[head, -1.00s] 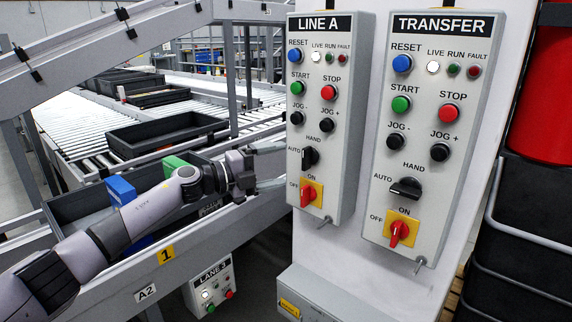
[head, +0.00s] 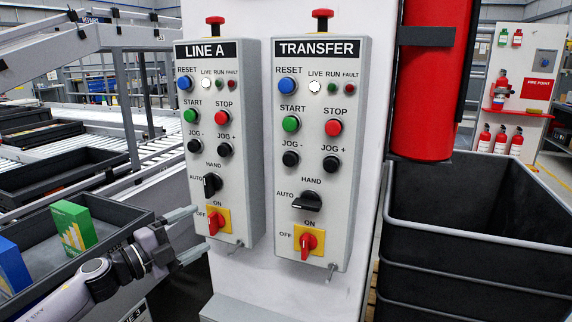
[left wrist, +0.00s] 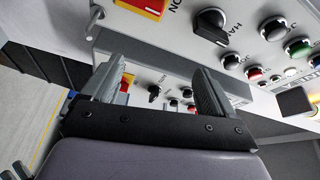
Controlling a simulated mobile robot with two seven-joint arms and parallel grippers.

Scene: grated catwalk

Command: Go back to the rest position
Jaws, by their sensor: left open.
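My left gripper (head: 186,233) is open and empty in the head view, just left of the lower part of the LINE A control box (head: 218,140). Its fingers point right, toward that box's red and yellow ON/OFF switch (head: 216,220); I cannot tell whether they touch the box. In the left wrist view the two fingers (left wrist: 155,88) stand apart with nothing between them, and panel knobs show beyond. The TRANSFER control box (head: 318,150) stands to the right. My right gripper is not in view.
A black bin (head: 480,215) stands at right below a red cylinder (head: 425,80). At left, a conveyor carries dark trays (head: 62,175), and a green box (head: 73,228) sits in a grey tray. Fire extinguishers (head: 500,140) stand far right.

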